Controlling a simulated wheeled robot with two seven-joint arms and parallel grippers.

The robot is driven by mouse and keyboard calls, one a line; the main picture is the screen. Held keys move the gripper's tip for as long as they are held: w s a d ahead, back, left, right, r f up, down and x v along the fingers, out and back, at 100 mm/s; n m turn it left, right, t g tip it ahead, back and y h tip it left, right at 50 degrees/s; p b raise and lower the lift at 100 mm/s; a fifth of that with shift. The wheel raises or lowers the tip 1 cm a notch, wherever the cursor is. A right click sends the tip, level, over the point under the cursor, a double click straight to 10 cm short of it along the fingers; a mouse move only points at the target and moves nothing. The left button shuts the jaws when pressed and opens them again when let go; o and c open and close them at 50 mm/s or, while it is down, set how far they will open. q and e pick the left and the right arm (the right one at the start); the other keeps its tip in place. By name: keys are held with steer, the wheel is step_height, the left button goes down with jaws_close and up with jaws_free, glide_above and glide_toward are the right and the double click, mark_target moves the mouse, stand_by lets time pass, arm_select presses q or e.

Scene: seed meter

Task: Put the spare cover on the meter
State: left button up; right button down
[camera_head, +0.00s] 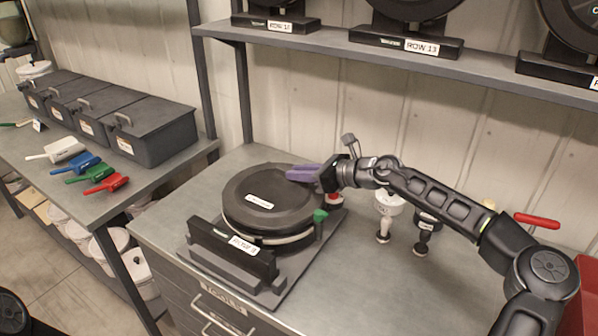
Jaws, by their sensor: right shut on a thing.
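The meter (233,245) stands on the bench in a dark stand with a white label on its front plate. A round black cover (255,190) with a white label lies over the top of the meter, roughly flat. A light ring shows below it at the front right; whether it is fully seated, I cannot tell. My right gripper (303,173) has purple fingers and is at the cover's back right edge, shut on the cover. The fingers partly hide that edge. A green knob (320,215) is at the stand's right side. My left gripper is not in view.
Two small upright tools, one white (388,204) and one dark (427,220), stand right of the meter under my right arm. A shelf (490,70) with labelled units runs above. Dark bins (150,130) and coloured scoops (88,166) fill the left bench. The front right bench is clear.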

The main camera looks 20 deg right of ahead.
steer(key=shift+f, duration=0.45)
stand_by(1.2)
steer(key=shift+f, duration=0.1)
stand_by(0.8)
steer(key=c, duration=1.3)
jaws_free()
steer(key=shift+c, duration=0.3)
step_height(320, 180, up, 5)
steer(key=p, duration=0.4)
step_height(320, 180, up, 4)
steer(key=p, duration=0.3)
steer(key=shift+r+p, duration=0.25)
steer(key=shift+p, duration=0.05)
